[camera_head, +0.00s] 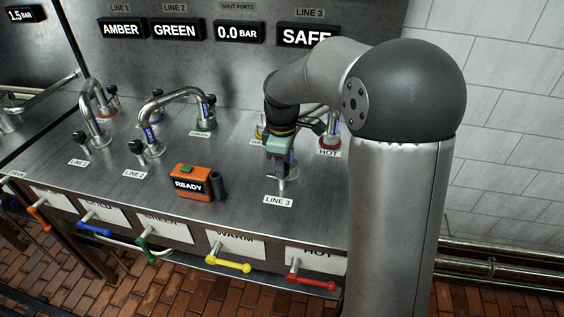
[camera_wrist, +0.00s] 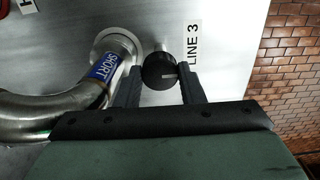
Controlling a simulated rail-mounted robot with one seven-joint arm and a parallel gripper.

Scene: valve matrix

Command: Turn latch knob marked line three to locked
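The line 3 latch knob (camera_wrist: 159,70) is round and black with a short pale mark, seen beside the LINE 3 label in the wrist view. My gripper (camera_wrist: 161,72) has one finger on each side of the knob, with no clear gap to either finger, so it looks shut on it. In the head view my gripper (camera_head: 280,155) points down behind the LINE 3 label (camera_head: 278,200), and it hides the knob there. The LINE 3 display (camera_head: 307,36) reads SAFE.
A steel pipe with a blue SHORT band (camera_wrist: 103,66) lies close left of the knob in the wrist view. An orange READY box (camera_head: 192,183) stands on the steel top to the left. Coloured valve handles, such as the red one (camera_head: 311,281), stick out along the front edge.

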